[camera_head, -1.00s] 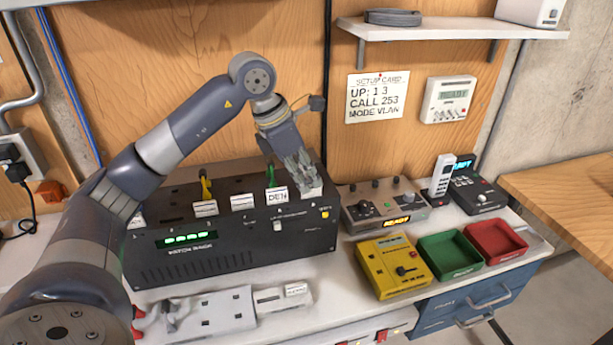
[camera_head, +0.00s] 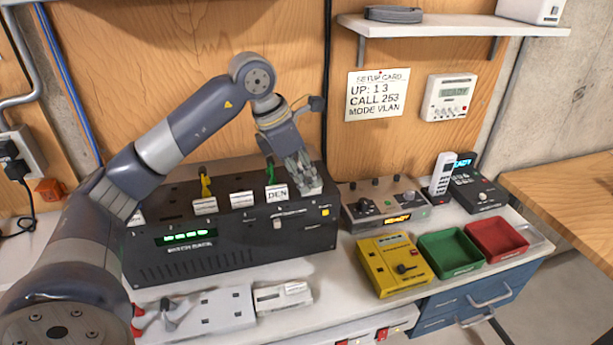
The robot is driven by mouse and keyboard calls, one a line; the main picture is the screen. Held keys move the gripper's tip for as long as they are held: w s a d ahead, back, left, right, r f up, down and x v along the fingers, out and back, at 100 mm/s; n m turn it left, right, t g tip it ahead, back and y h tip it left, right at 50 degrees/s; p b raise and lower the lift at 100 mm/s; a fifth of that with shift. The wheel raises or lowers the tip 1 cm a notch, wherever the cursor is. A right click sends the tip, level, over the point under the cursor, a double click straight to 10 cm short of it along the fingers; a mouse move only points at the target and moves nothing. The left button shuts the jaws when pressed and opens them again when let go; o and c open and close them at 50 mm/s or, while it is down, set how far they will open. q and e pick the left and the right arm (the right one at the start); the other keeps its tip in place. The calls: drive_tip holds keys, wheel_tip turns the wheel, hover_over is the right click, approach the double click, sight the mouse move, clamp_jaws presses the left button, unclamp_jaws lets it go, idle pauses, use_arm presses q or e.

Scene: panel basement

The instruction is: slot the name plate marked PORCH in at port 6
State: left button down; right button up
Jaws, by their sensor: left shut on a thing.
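The black patch rack (camera_head: 250,255) stands on the bench, with a lit green display on its front. White name plates stand along its top front edge; one reads DEN (camera_head: 277,193), and the others are too small to read. My left gripper (camera_head: 306,183) points down at the rack's right end, just right of the DEN plate. It is shut on a small pale name plate (camera_head: 311,190) whose marking I cannot read. The fingers and the plate's low position hide whether it sits in a slot. Port numbers are too small to read surely. My right gripper is not in view.
A grey plate holder (camera_head: 215,312) lies in front. To the right stand a knobbed console (camera_head: 385,208), a yellow box (camera_head: 393,265), a green tray (camera_head: 452,268) and a red tray (camera_head: 525,247).

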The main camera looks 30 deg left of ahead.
use_arm(q)
drive_tip(key=shift+f, duration=0.1)
idle(0.3)
drive_tip(key=c, duration=1.7)
unclamp_jaws()
drive_tip(key=o, duration=0.4)
drive_tip(key=shift+r+p, duration=3)
drive_tip(key=shift+r, duration=0.8)
drive_tip(key=shift+f, duration=0.1)
